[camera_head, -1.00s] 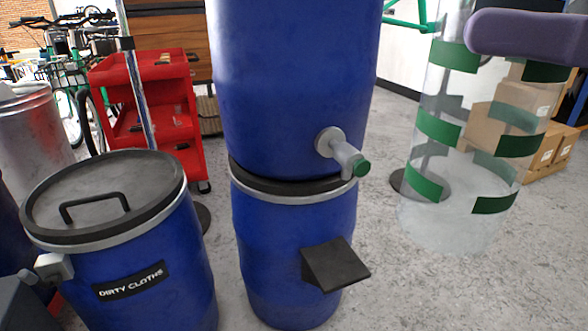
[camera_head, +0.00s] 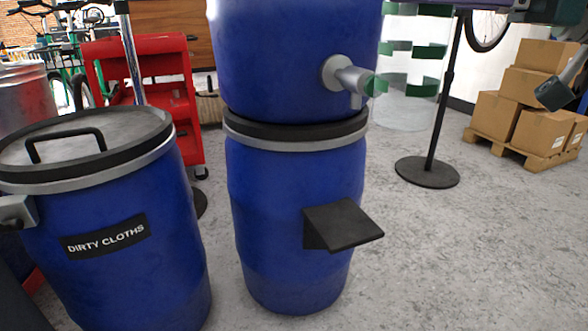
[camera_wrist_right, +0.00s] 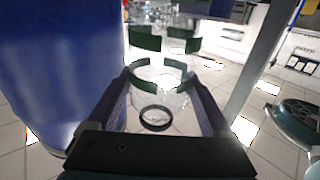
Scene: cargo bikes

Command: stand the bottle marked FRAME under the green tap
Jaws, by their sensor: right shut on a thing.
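I see no FRAME mark. The bottle also shows in the right wrist view (camera_wrist_right: 172,65), between the purple fingers of my right gripper (camera_wrist_right: 160,85), which is shut on it. In the head view the bottle's top and most of that gripper are cut off. My left gripper is not in view.
A black wedge-shaped ledge (camera_head: 340,225) juts from the lower blue barrel (camera_head: 290,190) below the tap. A DIRTY CLOTHS barrel (camera_head: 130,270) stands left. A black round stand base (camera_head: 428,172) and boxes (camera_head: 540,130) on a pallet are at right. The floor between is clear.

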